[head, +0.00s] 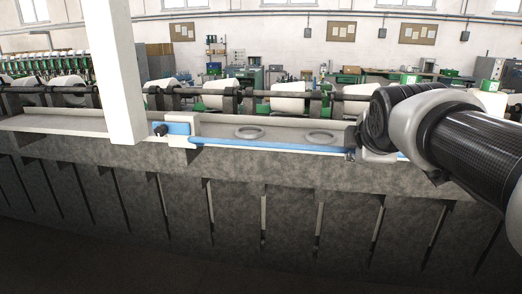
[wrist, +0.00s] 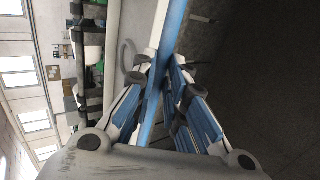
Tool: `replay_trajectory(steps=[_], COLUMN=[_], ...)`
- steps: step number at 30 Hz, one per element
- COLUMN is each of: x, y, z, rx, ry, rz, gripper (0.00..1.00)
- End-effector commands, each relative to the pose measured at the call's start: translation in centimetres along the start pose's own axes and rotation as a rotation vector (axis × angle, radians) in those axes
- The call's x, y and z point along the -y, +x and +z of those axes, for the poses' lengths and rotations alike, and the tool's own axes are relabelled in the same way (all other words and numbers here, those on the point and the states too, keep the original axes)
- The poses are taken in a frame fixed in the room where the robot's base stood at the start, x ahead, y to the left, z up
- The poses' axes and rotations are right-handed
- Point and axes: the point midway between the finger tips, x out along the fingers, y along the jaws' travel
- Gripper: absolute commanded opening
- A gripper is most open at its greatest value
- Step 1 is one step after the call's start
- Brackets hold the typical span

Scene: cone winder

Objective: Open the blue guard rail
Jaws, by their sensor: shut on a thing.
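The blue guard rail (head: 270,147) is a long, thin bar along the front edge of a grey machine ledge in the head view. It runs level from a pale bracket at its left to behind my arm at the right. In the wrist view the rail (wrist: 172,35) passes lengthwise between my fingers. My gripper (wrist: 160,68) is shut on the rail, one finger on each side. In the head view my arm covers most of the gripper and the rail's right part.
Two grey rings (head: 320,137) lie on the ledge behind the rail. A blue block with a black knob (head: 160,129) sits at the rail's left end. A white post (head: 122,75) stands farther left. White yarn cones (head: 288,104) line the machine behind.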

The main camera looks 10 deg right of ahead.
Motion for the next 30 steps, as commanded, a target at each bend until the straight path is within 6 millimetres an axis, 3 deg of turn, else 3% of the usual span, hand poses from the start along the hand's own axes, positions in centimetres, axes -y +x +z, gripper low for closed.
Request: replay_trajectory(steps=[1,6,17,30], x=[1.2,2.8,4.9,5.0], y=[0.4,0.6,1.5,1.6], z=[0.0,0.0,0.0,0.0], rx=[0.0,0.0,0.001,0.001], ry=[0.0,0.0,-0.001,0.0], rz=[-0.008,-0.008,-0.009,-0.015], gripper=[0.0,0.0,0.0,0.28])
